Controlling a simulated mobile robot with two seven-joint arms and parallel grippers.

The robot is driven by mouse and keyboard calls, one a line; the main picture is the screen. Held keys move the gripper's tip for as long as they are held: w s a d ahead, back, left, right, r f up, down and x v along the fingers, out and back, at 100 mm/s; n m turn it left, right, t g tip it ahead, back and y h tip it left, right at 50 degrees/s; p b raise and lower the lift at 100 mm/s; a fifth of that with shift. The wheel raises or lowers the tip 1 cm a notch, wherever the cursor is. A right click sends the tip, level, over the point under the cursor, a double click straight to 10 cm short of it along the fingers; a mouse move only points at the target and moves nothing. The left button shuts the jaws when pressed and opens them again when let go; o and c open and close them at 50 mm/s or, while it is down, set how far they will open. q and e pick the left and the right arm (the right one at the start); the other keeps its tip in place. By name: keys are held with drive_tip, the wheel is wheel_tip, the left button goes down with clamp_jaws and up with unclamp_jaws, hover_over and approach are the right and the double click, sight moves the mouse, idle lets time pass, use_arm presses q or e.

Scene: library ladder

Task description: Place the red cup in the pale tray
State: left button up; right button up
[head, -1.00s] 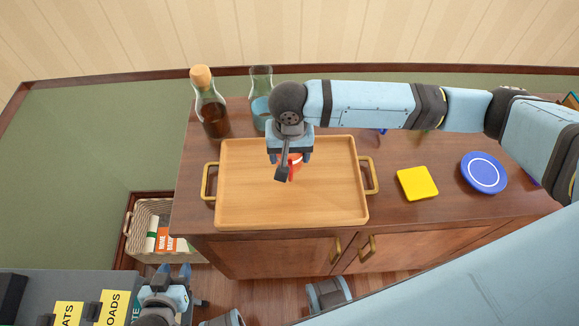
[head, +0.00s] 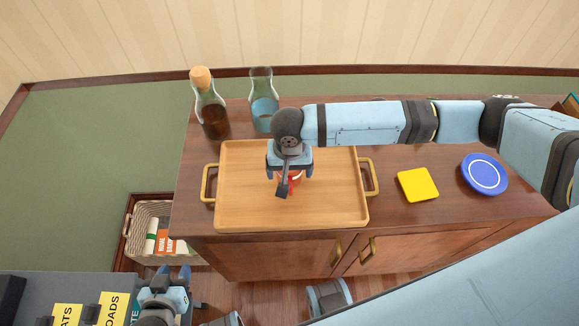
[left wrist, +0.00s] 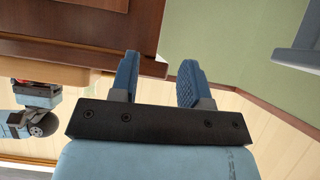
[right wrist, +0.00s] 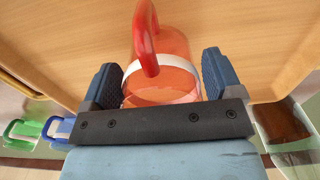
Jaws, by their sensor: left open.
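The red cup (head: 294,178) is over the middle of the pale wooden tray (head: 240,205), partly hidden below my right gripper (head: 289,176). In the right wrist view the cup (right wrist: 176,45) has a white band and a red handle pointing away from the camera.
Two bottles, one with brown liquid (head: 213,115) and one with blue (head: 264,112), stand behind the tray. A yellow square (head: 417,184) and a blue plate (head: 484,174) lie to its right. A basket (head: 145,218) is on the floor at left.

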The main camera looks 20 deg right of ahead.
idle(0.3)
wheel_tip(320, 180, up, 12)
drive_tip(key=shift+r+p, duration=0.15)
drive_tip(key=shift+p, duration=0.25)
idle(0.4)
